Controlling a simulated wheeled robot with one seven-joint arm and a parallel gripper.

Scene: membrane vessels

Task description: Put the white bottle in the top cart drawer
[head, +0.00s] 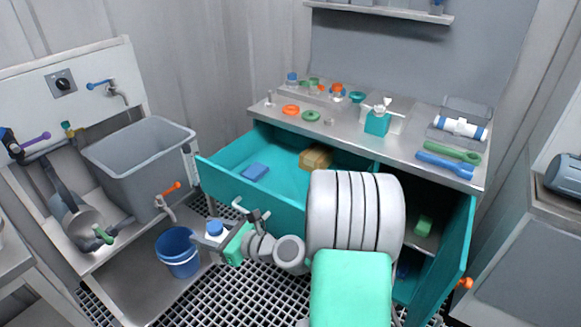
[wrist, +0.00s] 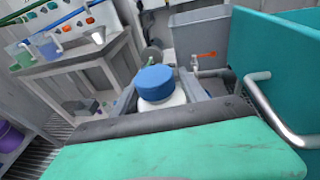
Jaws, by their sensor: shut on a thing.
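The white bottle with a blue cap shows in the head view (head: 215,228) and close up in the wrist view (wrist: 156,84). My gripper (head: 214,239) is shut on it, with a finger on either side below the cap in the wrist view. Most of the bottle's body is hidden behind the gripper. The top cart drawer (head: 279,207) is teal and pulled open. It holds a blue block (head: 255,172) and a tan box (head: 315,157). My gripper and the bottle are outside the drawer, left of its front. The drawer's handle (wrist: 272,112) shows at right in the wrist view.
A lower cart door (head: 452,250) stands open at right. A grey tub (head: 135,160) and sink stand at left. A blue bucket (head: 178,252) is just left of my gripper. The cart top (head: 345,135) carries rings, valves and wrenches. The drawer's left part has free room.

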